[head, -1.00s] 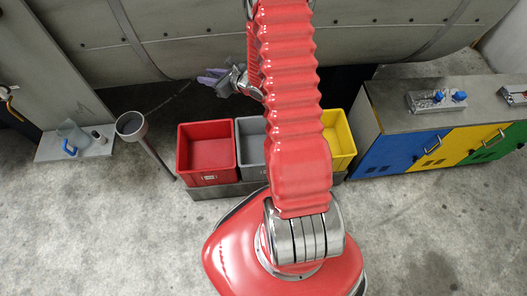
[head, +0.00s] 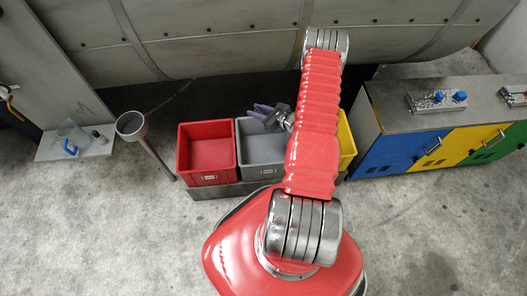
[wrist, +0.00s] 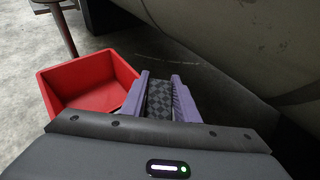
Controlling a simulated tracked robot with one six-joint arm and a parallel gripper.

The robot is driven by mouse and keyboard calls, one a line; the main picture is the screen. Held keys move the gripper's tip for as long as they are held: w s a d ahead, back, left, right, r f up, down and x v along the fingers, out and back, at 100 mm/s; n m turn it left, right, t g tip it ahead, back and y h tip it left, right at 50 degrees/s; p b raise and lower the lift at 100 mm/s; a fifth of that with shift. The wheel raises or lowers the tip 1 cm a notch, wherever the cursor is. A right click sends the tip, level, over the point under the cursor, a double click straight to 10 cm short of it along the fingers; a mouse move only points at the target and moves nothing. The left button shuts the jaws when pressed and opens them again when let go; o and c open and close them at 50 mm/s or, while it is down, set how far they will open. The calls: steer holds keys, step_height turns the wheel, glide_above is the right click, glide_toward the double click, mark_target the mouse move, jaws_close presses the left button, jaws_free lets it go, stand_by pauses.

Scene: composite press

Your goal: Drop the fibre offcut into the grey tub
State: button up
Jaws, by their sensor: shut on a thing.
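The fibre offcut (wrist: 159,100) is a dark piece with a checkered weave, seen in the wrist view between two purple fingers. My gripper (wrist: 160,92) is shut on it. In the head view my gripper (head: 262,111) is over the back part of the grey tub (head: 260,153); the offcut cannot be made out there. The grey tub stands between the red and yellow tubs, its right side partly hidden by my arm. I cannot make out the grey tub in the wrist view.
The red tub (head: 208,153) is left of the grey one and also shows in the wrist view (wrist: 88,82). The yellow tub (head: 346,142) is right, mostly behind my arm. A funnel-topped post (head: 131,125) stands left, a coloured cabinet (head: 425,145) right. A large grey cylinder lies behind.

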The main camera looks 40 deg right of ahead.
steer(key=s+d+f, duration=0.1)
steer(key=s+f, duration=0.2)
steer(key=f, duration=0.2)
steer(key=shift+s, duration=0.2)
steer(key=shift+f, duration=2.95)
steer(key=o, duration=1.1)
